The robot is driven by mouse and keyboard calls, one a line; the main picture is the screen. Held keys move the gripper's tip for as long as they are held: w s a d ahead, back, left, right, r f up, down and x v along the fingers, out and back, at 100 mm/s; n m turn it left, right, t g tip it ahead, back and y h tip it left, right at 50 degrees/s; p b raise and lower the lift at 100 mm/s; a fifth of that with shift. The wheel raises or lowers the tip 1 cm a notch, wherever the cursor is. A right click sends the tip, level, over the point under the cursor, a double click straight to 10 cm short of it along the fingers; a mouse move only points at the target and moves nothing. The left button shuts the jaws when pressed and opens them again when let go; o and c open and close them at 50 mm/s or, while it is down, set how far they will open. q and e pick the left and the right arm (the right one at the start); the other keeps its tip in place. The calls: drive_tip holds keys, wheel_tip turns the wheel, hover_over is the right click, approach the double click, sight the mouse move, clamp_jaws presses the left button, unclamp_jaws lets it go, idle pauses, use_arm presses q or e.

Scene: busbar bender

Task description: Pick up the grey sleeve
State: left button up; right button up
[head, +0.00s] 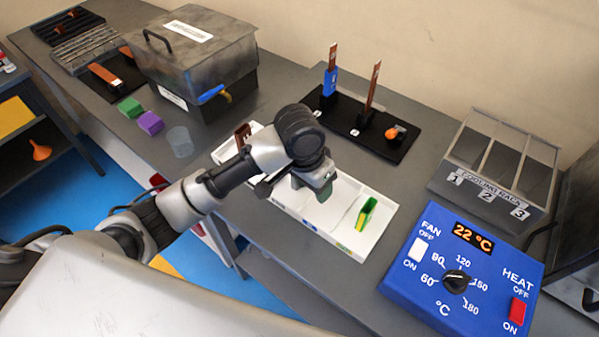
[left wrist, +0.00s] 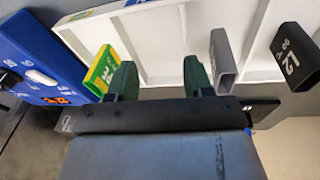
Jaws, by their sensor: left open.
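The grey sleeve (left wrist: 223,60) stands in the white tray (left wrist: 155,40) in the left wrist view, just right of the right-hand finger and outside the jaws. I cannot make it out in the head view, where my arm covers that part of the tray. My left gripper (left wrist: 160,80) is open, its two green fingers apart with nothing between them. In the head view it hangs over the middle of the tray (head: 300,215), fingers pointing down (head: 320,188). My right gripper is not in view.
A green-yellow sleeve (left wrist: 103,68) is left of the left-hand finger. A black sleeve (left wrist: 292,60) marked L2 is right of the grey one. The blue control panel (head: 462,265) and a black stand with upright bars (head: 372,125) flank the tray.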

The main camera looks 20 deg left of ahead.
use_arm(q)
drive_tip(key=shift+n+g+y, duration=0.3)
drive_tip(key=shift+n+y, duration=0.3)
drive_tip(key=shift+y, duration=0.3)
drive_tip(key=w+a+r, duration=0.1)
drive_tip(key=w+r, duration=0.1)
drive_tip(key=w+a+r, duration=0.1)
drive_tip(key=w+r, duration=0.1)
drive_tip(key=w+a+r, duration=0.2)
drive_tip(key=f, duration=0.3)
drive_tip(key=f+p, duration=0.1)
drive_tip(key=f, duration=0.2)
drive_tip(key=a+f, duration=0.1)
drive_tip(key=f, duration=0.2)
drive_tip(key=shift+p, duration=0.35)
drive_tip(key=shift+f, duration=0.6)
drive_tip(key=c, duration=0.9)
clamp_jaws()
drive_tip(key=shift+r, duration=0.15)
